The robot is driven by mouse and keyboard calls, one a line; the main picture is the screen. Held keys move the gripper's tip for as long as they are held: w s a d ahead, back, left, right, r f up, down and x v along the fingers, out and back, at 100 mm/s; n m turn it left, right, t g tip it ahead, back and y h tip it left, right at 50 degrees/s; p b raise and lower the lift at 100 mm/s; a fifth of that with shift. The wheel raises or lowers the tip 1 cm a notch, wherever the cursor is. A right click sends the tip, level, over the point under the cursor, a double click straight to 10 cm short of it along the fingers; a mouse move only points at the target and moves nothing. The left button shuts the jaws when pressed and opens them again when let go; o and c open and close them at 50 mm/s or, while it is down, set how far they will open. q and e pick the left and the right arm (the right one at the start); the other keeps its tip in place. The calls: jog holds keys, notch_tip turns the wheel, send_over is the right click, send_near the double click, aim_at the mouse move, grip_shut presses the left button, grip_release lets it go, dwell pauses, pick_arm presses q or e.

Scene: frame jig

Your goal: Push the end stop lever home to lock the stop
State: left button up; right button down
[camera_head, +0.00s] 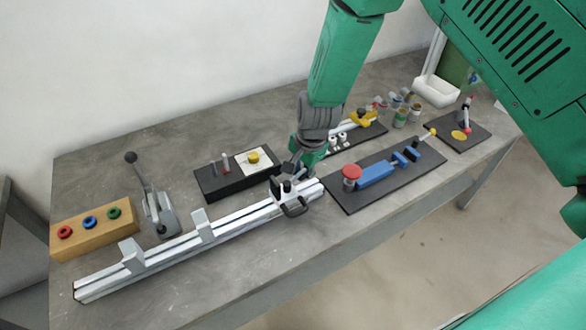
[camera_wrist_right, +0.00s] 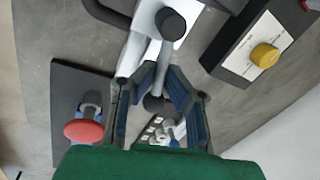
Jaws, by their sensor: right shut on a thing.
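The end stop (camera_head: 284,197) is a pale block with dark parts at the right end of the slotted aluminium rail (camera_head: 245,214). A black loop handle (camera_head: 296,209) is on its front side. My right gripper (camera_head: 293,170) reaches down at the stop from behind. In the wrist view, the fingers of my right gripper (camera_wrist_right: 162,75) close in around a dark round knob (camera_wrist_right: 155,103), which looks like the end of the stop's lever. The stop's black post (camera_wrist_right: 170,23) shows beyond the fingertips. My left gripper is not in view.
A black box with a yellow knob (camera_head: 253,157) stands behind the rail. A black plate holds a blue toggle clamp with a red pad (camera_head: 351,171), close on the right. A wooden block (camera_head: 92,227) and grey lever (camera_head: 160,205) stand left. The front table strip is clear.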

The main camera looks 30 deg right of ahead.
jog(key=shift+w+d+r+m, duration=0.2)
jog(key=shift+d+r+m, duration=0.1)
jog(key=shift+d+m, duration=0.1)
jog(key=shift+d, duration=0.4)
jog(key=shift+s+d+f+m+p, duration=0.2)
jog(key=shift+s+d+m+p, duration=0.1)
jog(key=shift+d+m, duration=0.3)
jog(key=shift+a, duration=0.25)
jog(key=shift+a+r, duration=0.1)
jog(key=shift+a, duration=0.55)
jog(key=c, duration=1.7)
grip_release()
jog(key=shift+c, duration=0.2)
jog(key=shift+o, duration=0.6)
jog(key=shift+s+d, duration=0.2)
jog(key=shift+d, duration=0.25)
jog(key=shift+d+r, duration=0.1)
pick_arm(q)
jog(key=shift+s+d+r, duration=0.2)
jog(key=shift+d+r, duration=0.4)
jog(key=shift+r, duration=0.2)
pick_arm(e)
notch_tip(320, 180, up, 11)
jog(key=s, duration=0.2)
jog(key=shift+d+r, duration=0.15)
jog(key=shift+d, duration=0.05)
